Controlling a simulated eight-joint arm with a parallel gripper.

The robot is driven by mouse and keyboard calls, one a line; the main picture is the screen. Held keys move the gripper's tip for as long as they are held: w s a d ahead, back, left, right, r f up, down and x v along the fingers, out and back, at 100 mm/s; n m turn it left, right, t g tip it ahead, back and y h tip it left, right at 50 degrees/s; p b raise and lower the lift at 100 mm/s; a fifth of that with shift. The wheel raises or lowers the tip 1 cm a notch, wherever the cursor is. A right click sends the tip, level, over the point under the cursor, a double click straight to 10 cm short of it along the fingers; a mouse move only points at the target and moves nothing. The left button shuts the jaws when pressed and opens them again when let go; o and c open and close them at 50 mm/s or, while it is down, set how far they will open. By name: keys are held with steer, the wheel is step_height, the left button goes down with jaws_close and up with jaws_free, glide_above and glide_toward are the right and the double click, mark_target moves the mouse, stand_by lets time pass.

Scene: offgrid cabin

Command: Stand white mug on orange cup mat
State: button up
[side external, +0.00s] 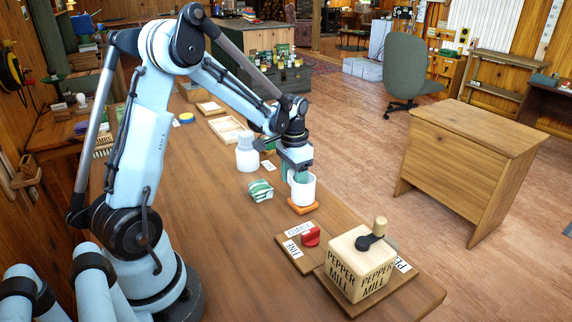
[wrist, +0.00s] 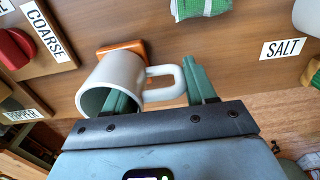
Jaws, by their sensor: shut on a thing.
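The white mug (side external: 303,191) is upright in the side view, directly over the orange cup mat (side external: 303,209). The mug (wrist: 112,80) also shows in the wrist view, with its mouth toward the camera and its handle to the right. The orange mat (wrist: 122,48) shows partly behind it; I cannot tell whether the mug's base touches the mat. My gripper (wrist: 163,90) has one green finger inside the mug and the other beyond the handle, shut on the mug's wall and handle side. In the side view my gripper (side external: 293,172) comes down from above.
A wooden pepper mill box (side external: 362,262) with a crank stands on a board at the front right, beside a red knob (side external: 311,236). A green-striped cloth (side external: 260,191) lies left of the mat, and a white jar (side external: 247,153) stands behind. The table's right edge is close.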

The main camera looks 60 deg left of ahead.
steer(key=shift+f, duration=0.1)
steer(key=o, duration=1.3)
step_height(320, 180, up, 12)
steer(key=shift+f, duration=0.2)
steer(key=shift+d+r, duration=0.2)
steer(key=shift+r, duration=0.15)
steer(key=s+d+t, duration=0.3)
steer(key=s+d, duration=0.1)
steer(key=d, duration=0.4)
steer(key=s+d+f+t, duration=0.1)
steer(key=s+d+t, duration=0.3)
steer(key=d, duration=0.3)
steer(key=shift+s+d, duration=0.35)
steer(key=shift+s, duration=0.15)
